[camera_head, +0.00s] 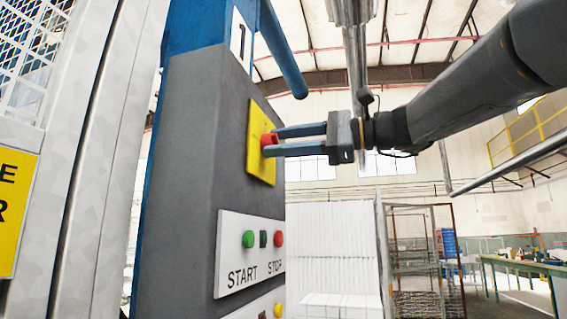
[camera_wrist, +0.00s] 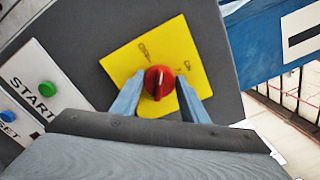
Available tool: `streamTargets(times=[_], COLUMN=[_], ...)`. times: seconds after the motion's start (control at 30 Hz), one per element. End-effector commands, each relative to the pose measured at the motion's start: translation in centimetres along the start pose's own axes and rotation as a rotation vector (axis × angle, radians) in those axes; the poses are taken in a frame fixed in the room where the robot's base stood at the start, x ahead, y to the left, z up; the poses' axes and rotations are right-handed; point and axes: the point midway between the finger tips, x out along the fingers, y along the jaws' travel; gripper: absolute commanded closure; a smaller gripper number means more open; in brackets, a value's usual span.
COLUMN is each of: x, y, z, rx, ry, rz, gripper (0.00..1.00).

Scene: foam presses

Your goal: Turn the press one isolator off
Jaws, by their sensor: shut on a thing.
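The isolator is a red rotary knob (camera_head: 268,139) on a yellow square plate (camera_head: 261,160), set on the dark grey face of the press column (camera_head: 205,130). In the wrist view the red knob (camera_wrist: 159,82) shows a pale pointer line, with small lettering at two places on the yellow plate (camera_wrist: 122,68). My gripper (camera_head: 276,141) reaches in from the right, its two blue fingers on either side of the knob and shut on it. The wrist view shows the fingers (camera_wrist: 160,98) at the knob's left and right. The lettering is too blurred to read surely.
A white panel (camera_head: 235,278) below has a green START button (camera_head: 248,239) and a red STOP button (camera_head: 278,239). A blue bar (camera_head: 283,50) slants down above the plate. A white-framed mesh guard (camera_head: 90,130) stands at the left. A wire cage (camera_head: 420,255) stands behind.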

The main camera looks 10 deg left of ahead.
Motion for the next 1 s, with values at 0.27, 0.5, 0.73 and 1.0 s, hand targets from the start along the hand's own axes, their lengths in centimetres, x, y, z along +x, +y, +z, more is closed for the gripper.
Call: streamTargets(times=[0.27, 0.5, 0.73, 1.0], x=[0.01, 0.01, 0.01, 0.01], y=[0.45, 0.47, 0.45, 0.40], z=[-0.38, -0.36, -0.30, -0.22], rx=[-0.259, -0.445, -0.564, -0.627], ry=[0.000, -0.001, 0.000, 0.000], rz=[0.000, 0.000, 0.001, 0.002], gripper=[0.82, 0.82, 0.82, 0.82])
